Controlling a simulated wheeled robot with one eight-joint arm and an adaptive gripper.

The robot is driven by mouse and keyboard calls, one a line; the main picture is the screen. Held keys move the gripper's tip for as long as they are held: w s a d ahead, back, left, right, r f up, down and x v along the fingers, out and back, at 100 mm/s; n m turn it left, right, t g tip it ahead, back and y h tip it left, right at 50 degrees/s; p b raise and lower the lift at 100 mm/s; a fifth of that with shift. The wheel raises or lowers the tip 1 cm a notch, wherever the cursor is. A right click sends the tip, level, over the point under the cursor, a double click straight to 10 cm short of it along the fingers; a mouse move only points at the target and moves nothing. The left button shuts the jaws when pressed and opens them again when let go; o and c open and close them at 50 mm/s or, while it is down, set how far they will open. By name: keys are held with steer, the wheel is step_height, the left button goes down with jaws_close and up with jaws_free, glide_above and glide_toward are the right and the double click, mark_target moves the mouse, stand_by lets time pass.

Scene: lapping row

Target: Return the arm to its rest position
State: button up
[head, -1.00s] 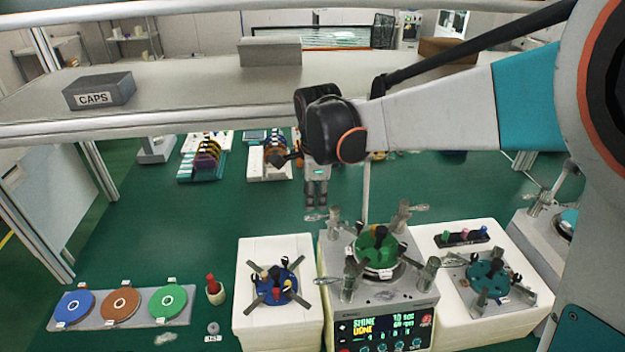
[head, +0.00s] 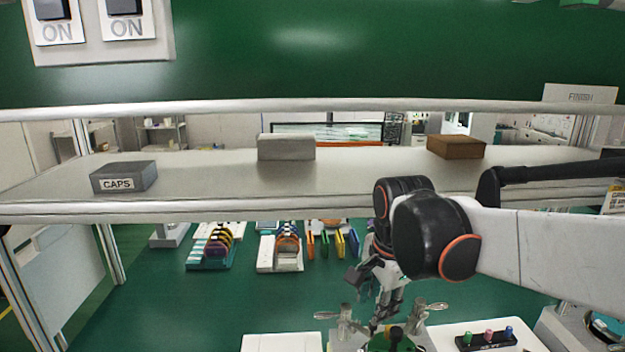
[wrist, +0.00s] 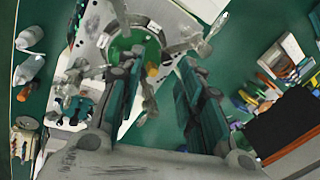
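My gripper (head: 378,322) hangs below my black wrist joint, in front of the shelf and over the back of the middle lapping machine. In the wrist view its two dark teal fingers (wrist: 160,66) are spread apart with nothing between them. The machine's green disc (head: 392,341) shows at the bottom edge of the head view; it also shows in the wrist view (wrist: 122,45), beyond the fingers. My arm reaches in from the right.
A shelf (head: 215,176) crosses above the bench, holding a grey CAPS box (head: 124,177), a pale block (head: 286,147) and a brown box (head: 456,147). Racks of coloured discs (head: 211,247) stand at the back. A small holder with coloured knobs (head: 486,340) is at lower right. Green bench is clear at left.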

steer(key=s+d+f+n+t+b, duration=0.2)
steer(key=s+d+f+n+b, duration=0.1)
steer(key=s+f+n+b, duration=0.2)
steer(key=s+d+f+n+t+b, duration=0.2)
steer(key=s+d+f+n+b, duration=0.2)
steer(key=s+f+n+b, duration=0.2)
steer(key=s+f+n, duration=0.2)
steer(key=s, duration=0.1)
steer(key=shift+s+f+t, duration=0.2)
steer(key=shift+f+t, duration=0.1)
steer(key=shift+f, duration=0.05)
